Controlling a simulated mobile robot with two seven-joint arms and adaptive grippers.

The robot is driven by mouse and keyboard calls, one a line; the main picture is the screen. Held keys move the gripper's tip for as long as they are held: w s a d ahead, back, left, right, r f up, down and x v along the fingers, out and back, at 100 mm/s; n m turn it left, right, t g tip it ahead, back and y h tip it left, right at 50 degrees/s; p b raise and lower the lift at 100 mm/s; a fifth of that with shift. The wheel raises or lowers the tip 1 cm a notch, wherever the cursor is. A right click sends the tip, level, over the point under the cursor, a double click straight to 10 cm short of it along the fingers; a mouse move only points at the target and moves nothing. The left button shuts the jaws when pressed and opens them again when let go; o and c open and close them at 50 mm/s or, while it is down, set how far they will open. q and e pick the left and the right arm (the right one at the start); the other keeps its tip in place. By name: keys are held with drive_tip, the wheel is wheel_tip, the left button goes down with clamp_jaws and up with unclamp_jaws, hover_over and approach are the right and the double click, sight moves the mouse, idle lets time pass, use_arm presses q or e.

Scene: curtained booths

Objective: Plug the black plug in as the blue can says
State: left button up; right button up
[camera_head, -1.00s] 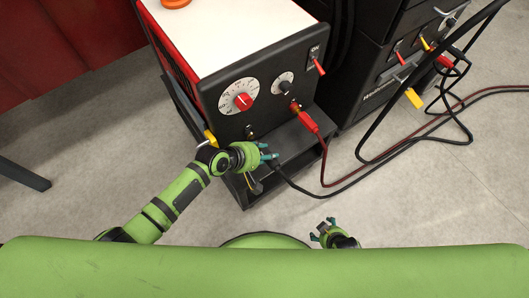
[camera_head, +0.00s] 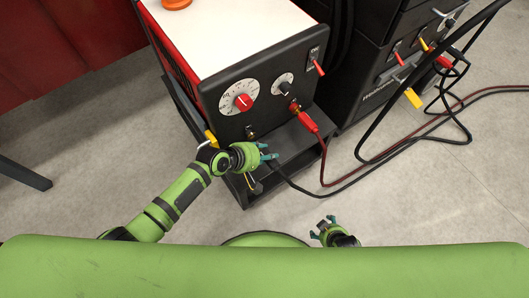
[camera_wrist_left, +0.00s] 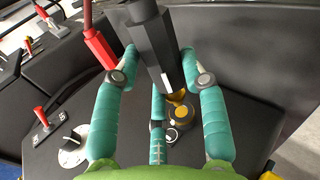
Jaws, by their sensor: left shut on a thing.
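My left gripper (camera_head: 268,157) is in front of the lower part of the welding machine's dark front panel (camera_head: 225,115). In the left wrist view its teal fingers (camera_wrist_left: 162,85) are shut around the black plug (camera_wrist_left: 152,45). The plug's brass tip points at a brass socket (camera_wrist_left: 183,116), close to it; I cannot tell whether they touch. That socket seems to be the lower one in the head view (camera_head: 250,132). The red plug (camera_head: 307,121) sits at the other socket. My right gripper (camera_head: 325,229) is open and empty, low in the head view. No blue can is in view.
The panel also bears a large dial (camera_head: 241,98), a small knob (camera_head: 283,84) and a red switch (camera_head: 319,67). A dark shelf (camera_head: 290,138) lies below it. Red and black cables (camera_head: 350,178) run right across the floor. A second black machine (camera_head: 375,75) stands to the right.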

use_arm(q)
drive_tip(key=shift+w+a+b, duration=0.3)
drive_tip(key=shift+w+a, duration=0.2)
drive_tip(key=shift+w, duration=0.2)
drive_tip(key=shift+w+a+b, duration=0.25)
drive_tip(key=shift+w+a, duration=0.25)
drive_tip(key=shift+w, duration=0.2)
drive_tip(key=shift+s+d+r, duration=0.1)
drive_tip(key=shift+s, duration=0.05)
drive_tip(key=shift+s+d+p, duration=0.45)
drive_tip(key=shift+s+p, duration=0.15)
drive_tip(key=shift+p, duration=0.15)
drive_tip(key=shift+s+d, duration=0.25)
drive_tip(key=shift+s, duration=0.05)
drive_tip(key=shift+p, duration=0.7)
idle(1.2)
drive_tip(key=shift+w+a+b, duration=0.6)
drive_tip(key=shift+w+a, duration=0.2)
drive_tip(key=shift+w, duration=0.3)
drive_tip(key=o, duration=1.3)
drive_tip(key=shift+o, duration=0.2)
